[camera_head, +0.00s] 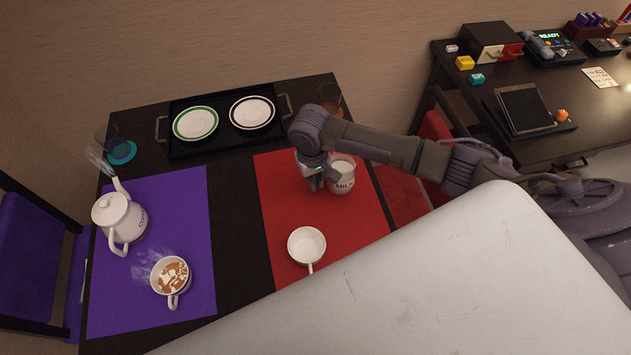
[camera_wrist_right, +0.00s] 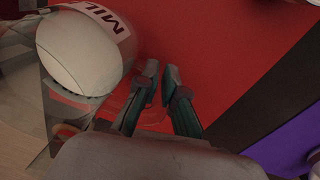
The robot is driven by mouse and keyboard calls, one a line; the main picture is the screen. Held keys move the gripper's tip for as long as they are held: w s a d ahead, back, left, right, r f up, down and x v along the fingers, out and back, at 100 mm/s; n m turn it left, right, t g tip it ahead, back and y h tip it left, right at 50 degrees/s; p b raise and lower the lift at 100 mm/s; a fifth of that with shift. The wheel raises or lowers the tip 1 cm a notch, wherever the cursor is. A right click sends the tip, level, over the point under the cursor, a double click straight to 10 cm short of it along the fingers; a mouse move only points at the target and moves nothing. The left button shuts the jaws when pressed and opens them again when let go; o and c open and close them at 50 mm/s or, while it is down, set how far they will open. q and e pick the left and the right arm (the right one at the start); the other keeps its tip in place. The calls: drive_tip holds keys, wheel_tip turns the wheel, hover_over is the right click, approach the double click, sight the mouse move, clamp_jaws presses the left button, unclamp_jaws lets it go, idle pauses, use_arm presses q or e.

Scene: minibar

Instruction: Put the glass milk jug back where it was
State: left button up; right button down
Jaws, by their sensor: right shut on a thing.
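The glass milk jug (camera_head: 343,179), with milk inside and a MILK label, is upright over the upper right part of the red mat (camera_head: 285,210). I cannot tell whether its base touches the mat. My right gripper (camera_head: 315,184) is at the jug's left side, shut on its clear handle. In the right wrist view the jug (camera_wrist_right: 85,45) fills the upper left, and the gripper fingers (camera_wrist_right: 158,88) are beside it; the glass handle between them is hard to see. My left gripper is not in view.
An empty white cup (camera_head: 306,244) stands on the red mat. A black tray (camera_head: 222,140) holds two plates. The purple mat (camera_head: 185,215) bears a white pot (camera_head: 118,216) and a steaming cup (camera_head: 170,276). Glasses stand at the table's back corners. A dark strip between the mats is clear.

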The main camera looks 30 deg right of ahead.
drive_tip(key=shift+f, duration=0.65)
drive_tip(key=shift+f, duration=0.1)
drive_tip(key=c, duration=1.3)
unclamp_jaws()
drive_tip(key=r, duration=1.2)
drive_tip(key=shift+a+r, duration=0.15)
drive_tip(key=shift+a, duration=0.2)
